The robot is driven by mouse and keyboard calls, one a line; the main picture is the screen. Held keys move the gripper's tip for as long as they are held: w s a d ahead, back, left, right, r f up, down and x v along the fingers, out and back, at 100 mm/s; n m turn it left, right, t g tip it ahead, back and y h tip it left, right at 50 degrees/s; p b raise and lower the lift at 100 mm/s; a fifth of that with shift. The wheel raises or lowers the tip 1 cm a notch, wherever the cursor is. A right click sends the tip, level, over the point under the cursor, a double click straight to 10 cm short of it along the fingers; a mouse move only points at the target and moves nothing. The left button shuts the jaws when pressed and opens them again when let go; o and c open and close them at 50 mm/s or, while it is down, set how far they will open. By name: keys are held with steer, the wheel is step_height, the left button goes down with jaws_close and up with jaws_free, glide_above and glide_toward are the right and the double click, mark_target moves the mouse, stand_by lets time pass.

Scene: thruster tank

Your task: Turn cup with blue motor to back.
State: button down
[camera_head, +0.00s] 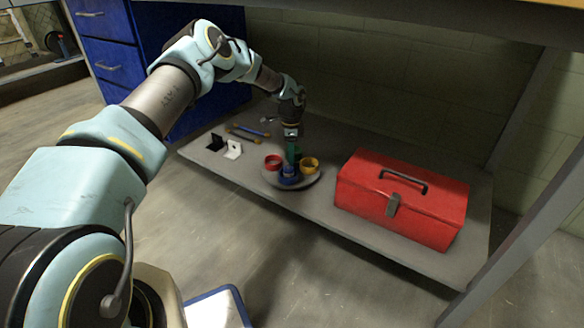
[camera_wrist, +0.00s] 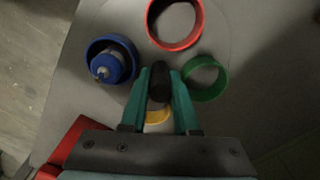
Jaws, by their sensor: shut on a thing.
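A round grey turntable (camera_head: 272,179) carries several coloured cups around a dark central post (camera_wrist: 158,82). The blue cup (camera_head: 288,180) is at the front; in the wrist view it is at the left (camera_wrist: 90,72), with a motor (camera_wrist: 106,66) in it. The red cup (camera_head: 273,162) is at the left and the yellow cup (camera_head: 309,165) at the right. The green cup (camera_wrist: 205,78) is on the side opposite the blue one, hidden behind my gripper in the head view. My gripper (camera_head: 291,160), with green fingers, points down and is shut on the post.
A red toolbox (camera_head: 400,198) stands right of the turntable on the low grey shelf (camera_head: 325,225). A black bracket (camera_head: 215,142) and a white bracket (camera_head: 233,149) lie left, with rod-like tools (camera_head: 248,131) behind. Blue drawers (camera_head: 105,50) stand at the back left.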

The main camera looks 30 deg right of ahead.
steer(key=shift+w, duration=0.1)
steer(key=m, duration=0.3)
steer(key=shift+m, duration=0.3)
steer(key=c, duration=0.8)
jaws_free()
steer(key=shift+o, duration=0.2)
steer(key=shift+r+p, duration=2.9)
steer(key=shift+r, duration=1.65)
